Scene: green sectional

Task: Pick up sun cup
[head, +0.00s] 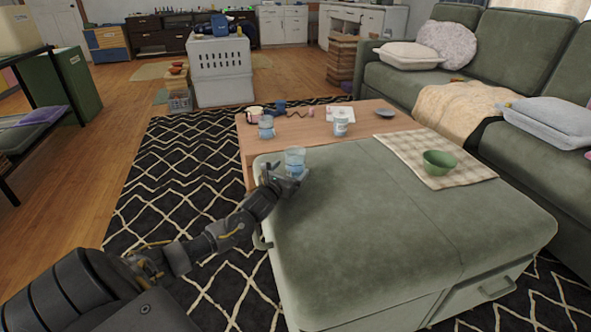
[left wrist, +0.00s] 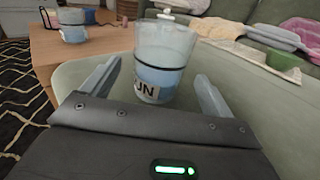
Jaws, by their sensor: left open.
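The sun cup (head: 295,160) is a clear cup with a blue lower part, standing upright on the green ottoman near its back left corner. In the left wrist view the cup (left wrist: 163,62) shows a dark band and a label of which I can read "UN". My left gripper (head: 289,179) is just in front of the cup. Its fingers (left wrist: 158,78) are open and spread, with the cup ahead of and partly between them, and a gap on each side. I cannot tell whether either finger touches it. My right gripper is in neither view.
A similar blue cup (head: 266,128) stands on the wooden table (head: 306,128) behind. A white can-like cup (head: 341,127) and a dark dish (head: 384,113) are also there. A green bowl (head: 439,163) sits on a checked cloth (head: 408,148). The ottoman's front top (head: 370,250) is clear.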

